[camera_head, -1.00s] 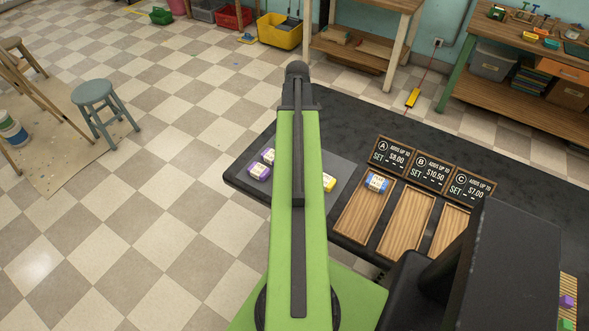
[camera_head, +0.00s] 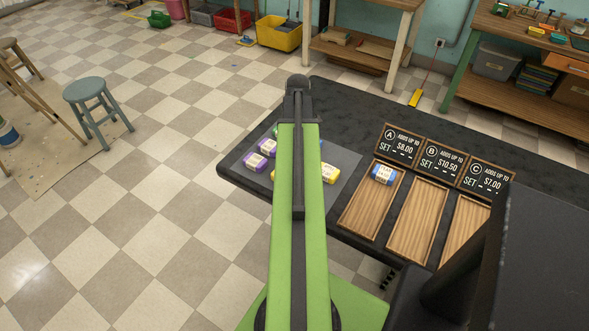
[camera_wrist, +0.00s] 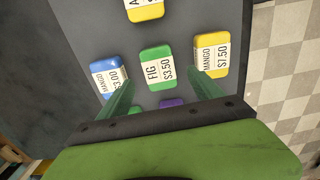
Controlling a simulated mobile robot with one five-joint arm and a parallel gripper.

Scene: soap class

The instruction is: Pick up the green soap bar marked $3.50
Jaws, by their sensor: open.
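The green soap bar (camera_wrist: 156,68) labelled FIG $3.50 lies on the grey mat (camera_wrist: 98,20) in the wrist view. My gripper (camera_wrist: 164,88) is open and empty, its two green fingers pointing toward the green bar, one low on each side. Whether the fingers are level with the bar is unclear. In the head view a sliver of a green bar (camera_head: 275,131) shows left of my arm, but its label cannot be read. My arm hides the middle of the mat and the gripper there.
In the wrist view, a blue bar (camera_wrist: 106,73) lies left of the green one and a yellow bar (camera_wrist: 211,55) lies right. Another yellow bar (camera_wrist: 146,9) lies beyond, and a purple bar (camera_wrist: 172,103) is nearer. Tray A (camera_head: 361,222) holds a blue bar (camera_head: 383,175).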

